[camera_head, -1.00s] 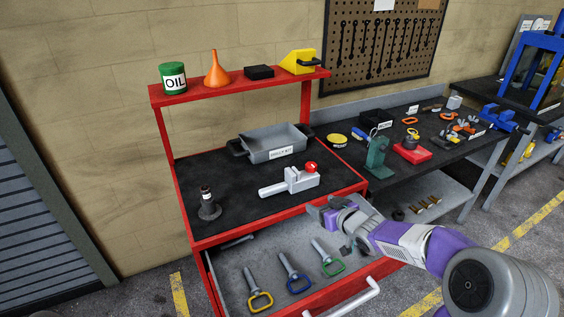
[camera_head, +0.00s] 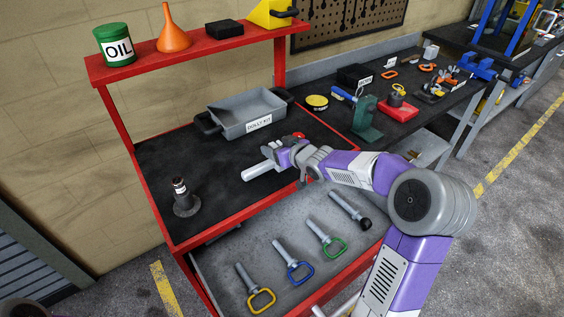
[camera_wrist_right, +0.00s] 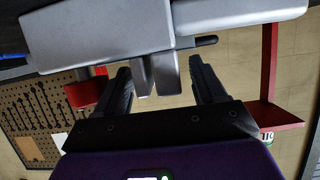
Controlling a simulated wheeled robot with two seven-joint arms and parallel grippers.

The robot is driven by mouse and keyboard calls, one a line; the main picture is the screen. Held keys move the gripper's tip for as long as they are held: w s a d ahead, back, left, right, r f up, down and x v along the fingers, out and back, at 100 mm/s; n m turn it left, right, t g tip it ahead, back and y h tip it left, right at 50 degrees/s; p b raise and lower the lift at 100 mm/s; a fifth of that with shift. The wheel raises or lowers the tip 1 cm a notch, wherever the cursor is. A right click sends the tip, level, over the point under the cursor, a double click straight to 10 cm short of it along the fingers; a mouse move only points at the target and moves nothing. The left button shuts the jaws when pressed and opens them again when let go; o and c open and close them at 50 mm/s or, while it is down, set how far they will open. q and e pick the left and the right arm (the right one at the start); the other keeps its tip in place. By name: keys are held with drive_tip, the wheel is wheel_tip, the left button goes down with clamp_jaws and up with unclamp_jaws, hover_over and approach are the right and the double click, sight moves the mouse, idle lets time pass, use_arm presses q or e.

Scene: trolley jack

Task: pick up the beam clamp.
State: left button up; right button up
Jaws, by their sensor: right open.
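The beam clamp (camera_head: 257,172) is a grey block-and-bar tool with a red knob (camera_head: 299,134), lying on the black top of the red trolley. My right gripper (camera_head: 284,152) is at the clamp and covers much of its right part in the head view. In the right wrist view the clamp's grey body (camera_wrist_right: 110,30) fills the top. My right gripper's dark fingers (camera_wrist_right: 165,85) are apart there, and narrow grey clamp parts (camera_wrist_right: 145,76) show between them. Whether the fingers touch the clamp cannot be told. My left gripper is not in view.
A grey "DOLLY KIT" tray (camera_head: 248,116) lies behind the clamp, and a dark bottle-like post (camera_head: 184,199) stands at left. An open drawer (camera_head: 232,247) with several colour-handled pins is below. The raised red shelf (camera_head: 190,56) holds an oil can and funnel. A green tool (camera_head: 366,120) stands on the bench at right.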

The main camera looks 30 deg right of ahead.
drive_tip(key=shift+x, duration=0.8)
drive_tip(key=shift+r, duration=0.1)
drive_tip(key=shift+c, duration=0.4)
clamp_jaws()
drive_tip(key=shift+r, duration=0.15)
